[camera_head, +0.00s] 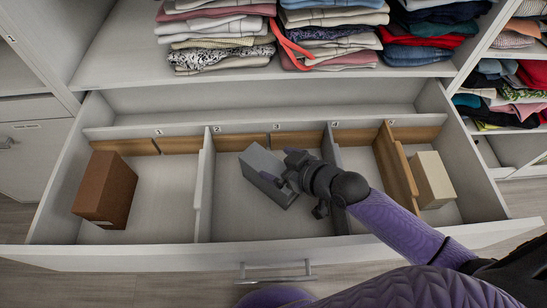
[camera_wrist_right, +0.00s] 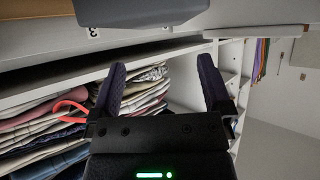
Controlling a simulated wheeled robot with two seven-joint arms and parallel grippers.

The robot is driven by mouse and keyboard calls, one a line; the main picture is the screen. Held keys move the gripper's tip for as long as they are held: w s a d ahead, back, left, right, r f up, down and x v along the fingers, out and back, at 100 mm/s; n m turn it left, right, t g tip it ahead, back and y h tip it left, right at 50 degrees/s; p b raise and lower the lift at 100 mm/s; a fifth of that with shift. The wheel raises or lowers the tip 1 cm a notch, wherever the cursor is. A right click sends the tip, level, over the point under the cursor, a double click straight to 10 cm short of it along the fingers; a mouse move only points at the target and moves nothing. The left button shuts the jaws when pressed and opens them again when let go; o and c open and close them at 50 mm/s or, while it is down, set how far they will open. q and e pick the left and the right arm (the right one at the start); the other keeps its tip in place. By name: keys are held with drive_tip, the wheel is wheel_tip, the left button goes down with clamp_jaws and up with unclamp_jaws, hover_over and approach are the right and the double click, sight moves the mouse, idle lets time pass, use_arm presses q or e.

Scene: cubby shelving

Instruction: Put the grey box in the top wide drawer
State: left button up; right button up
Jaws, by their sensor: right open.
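My right gripper (camera_head: 288,172) is over the box's right side. In the right wrist view, the right gripper (camera_wrist_right: 162,68) has its two fingers spread with nothing between them. A dark grey block, apparently the same grey box (camera_wrist_right: 140,12), shows beyond the fingertips at the top. Whether a finger touches it I cannot tell. My left gripper is not in view.
A brown box (camera_head: 106,190) stands in the left compartment and a cream box (camera_head: 432,178) in the right one. A white divider (camera_head: 204,185) and a wooden divider (camera_head: 394,165) stand up in the drawer. Folded clothes (camera_head: 220,40) fill the shelf above. The middle compartment floor has free room.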

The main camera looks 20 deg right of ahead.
drive_tip(key=p+v, duration=0.1)
drive_tip(key=v, duration=0.4)
drive_tip(key=shift+r+p, duration=0.2)
drive_tip(key=shift+p, duration=0.2)
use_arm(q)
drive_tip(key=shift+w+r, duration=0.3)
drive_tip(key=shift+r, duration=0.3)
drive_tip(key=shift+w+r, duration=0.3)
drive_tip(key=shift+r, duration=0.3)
use_arm(e)
drive_tip(key=shift+f, duration=0.1)
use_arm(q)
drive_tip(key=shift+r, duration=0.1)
